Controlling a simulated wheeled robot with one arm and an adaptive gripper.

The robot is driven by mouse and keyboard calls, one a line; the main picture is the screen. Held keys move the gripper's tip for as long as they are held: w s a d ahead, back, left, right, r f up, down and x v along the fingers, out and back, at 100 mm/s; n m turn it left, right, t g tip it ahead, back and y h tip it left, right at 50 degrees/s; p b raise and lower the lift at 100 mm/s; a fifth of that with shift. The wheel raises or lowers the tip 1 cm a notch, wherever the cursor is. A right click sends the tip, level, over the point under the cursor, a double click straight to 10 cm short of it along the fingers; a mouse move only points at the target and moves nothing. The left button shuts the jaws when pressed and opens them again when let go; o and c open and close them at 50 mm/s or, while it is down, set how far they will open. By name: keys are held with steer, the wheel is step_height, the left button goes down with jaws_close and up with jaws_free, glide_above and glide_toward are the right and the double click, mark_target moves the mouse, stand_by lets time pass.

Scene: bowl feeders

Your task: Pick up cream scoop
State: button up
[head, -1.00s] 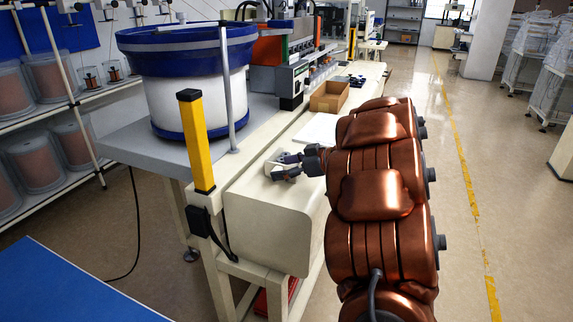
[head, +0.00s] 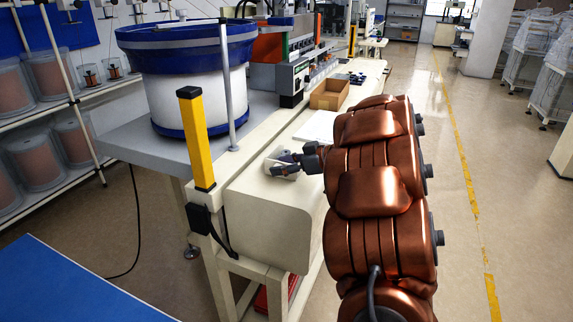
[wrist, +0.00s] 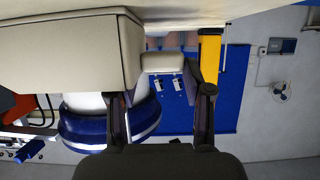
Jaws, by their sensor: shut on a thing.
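The cream scoop (wrist: 163,63) shows between my finger pads in the wrist view, its far part blocky and pale. In the head view the scoop (head: 289,177) is a small pale shape at my fingertips, over the cream bench cover. My gripper (head: 284,164) reaches in from the right and is shut on the scoop. The gripper (wrist: 164,95) also shows in the wrist view, with a dark finger on each side. My fingers hide part of the scoop, and I cannot tell whether it still touches the surface.
A blue-rimmed bowl feeder (head: 190,48) stands on the bench at left. A yellow post (head: 196,138) rises at the near corner. A cardboard box (head: 329,94) and a white sheet (head: 317,127) lie beyond my gripper. The aisle at right is clear.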

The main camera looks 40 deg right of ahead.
steer(key=shift+r, duration=0.1)
steer(key=shift+r+b, duration=0.6)
steer(key=shift+r, duration=0.85)
steer(key=shift+s+r, duration=0.2)
steer(key=shift+r, duration=0.05)
steer(key=s+d+r+b, duration=0.15)
steer(key=s+b, duration=0.25)
steer(key=s, duration=1)
step_height(320, 180, up, 10)
steer(key=s+p, duration=0.1)
steer(key=shift+s+d, duration=0.25)
